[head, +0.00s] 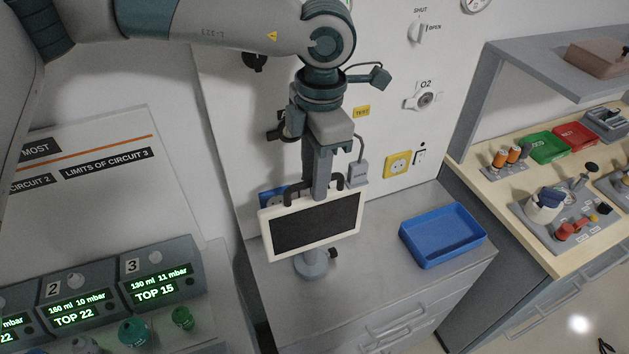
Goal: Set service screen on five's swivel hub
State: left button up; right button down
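The service screen (315,224) is a dark panel in a white frame, tilted slightly with its right side higher. A black handle (293,191) arches along its top edge. My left gripper (318,190) points down over the middle of this handle. Its fingers are close together and look shut on it. A round grey hub (311,265) with a dark side knob stands on the grey cabinet top directly under the screen. The screen's lower edge hides the hub's top, so I cannot tell whether they touch. My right gripper is not in view.
A blue tray (443,236) sits on the cabinet (375,278) to the right. Numbered ventilator units (160,281) stand at lower left. A wall panel with a yellow socket (397,163) and an O2 valve (419,100) is behind. A wooden bench (535,250) with parts is at right.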

pick_arm(q)
grip_shut()
jog(key=shift+w+r, duration=0.1)
jog(key=shift+r, duration=0.05)
jog(key=shift+r, duration=1.45)
